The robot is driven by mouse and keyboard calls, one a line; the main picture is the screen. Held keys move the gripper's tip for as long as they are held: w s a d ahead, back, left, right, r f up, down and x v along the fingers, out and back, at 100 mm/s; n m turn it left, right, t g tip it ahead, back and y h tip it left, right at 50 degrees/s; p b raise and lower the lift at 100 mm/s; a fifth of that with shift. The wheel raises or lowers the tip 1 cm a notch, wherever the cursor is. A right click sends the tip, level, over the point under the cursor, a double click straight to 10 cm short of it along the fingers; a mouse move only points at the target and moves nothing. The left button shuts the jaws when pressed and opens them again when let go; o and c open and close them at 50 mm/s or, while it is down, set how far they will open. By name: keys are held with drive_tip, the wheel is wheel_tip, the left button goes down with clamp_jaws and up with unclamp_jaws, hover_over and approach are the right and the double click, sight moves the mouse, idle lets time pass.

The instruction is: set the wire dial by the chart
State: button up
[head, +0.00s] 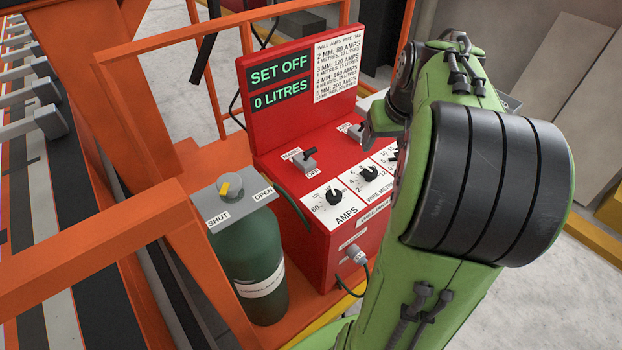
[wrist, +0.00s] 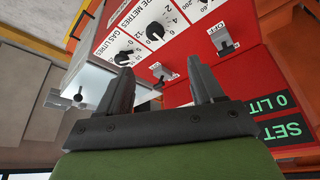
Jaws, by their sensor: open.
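The wire dial, a black knob marked WIRE METRES (head: 369,174), is on the sloped white strip of the red machine, between the AMPS dial (head: 334,195) and the gas dial. In the wrist view the wire dial (wrist: 155,32) shows upside down, beyond and between my fingertips; its exact setting is hard to read. The chart (head: 338,65) is on the upright red panel, headed WALL AMPS WIRE GAS; its AMPS lines are legible, its small lines barely. My gripper (wrist: 160,75) is open and empty, apart from the dial. In the head view my arm hides most of it.
The display (head: 280,82) reads SET OFF and 0 LITRES. The MAINS switch (head: 305,160) and another switch (wrist: 161,74) stand behind the dials. The gas dial (wrist: 124,57) is near one finger. A green cylinder (head: 250,260) with a yellow-handled valve stands left; orange rails surround it.

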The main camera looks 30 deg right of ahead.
sight(371, 171)
drive_tip(key=b+x, duration=0.1)
drive_tip(key=x, duration=0.4)
drive_tip(key=b+x, duration=0.1)
drive_tip(key=x, duration=0.4)
drive_tip(key=d+b+x, duration=0.1)
drive_tip(key=x, duration=0.5)
drive_tip(key=shift+s+d, duration=0.1)
drive_tip(key=c, duration=1)
drive_tip(key=shift+m+h+b, duration=0.3)
drive_tip(key=shift+m+h, duration=0.1)
drive_tip(key=shift+m, duration=0.8)
drive_tip(key=shift+c, duration=0.2)
drive_tip(key=shift+m+g+h, duration=0.3)
drive_tip(key=shift+m, duration=0.6)
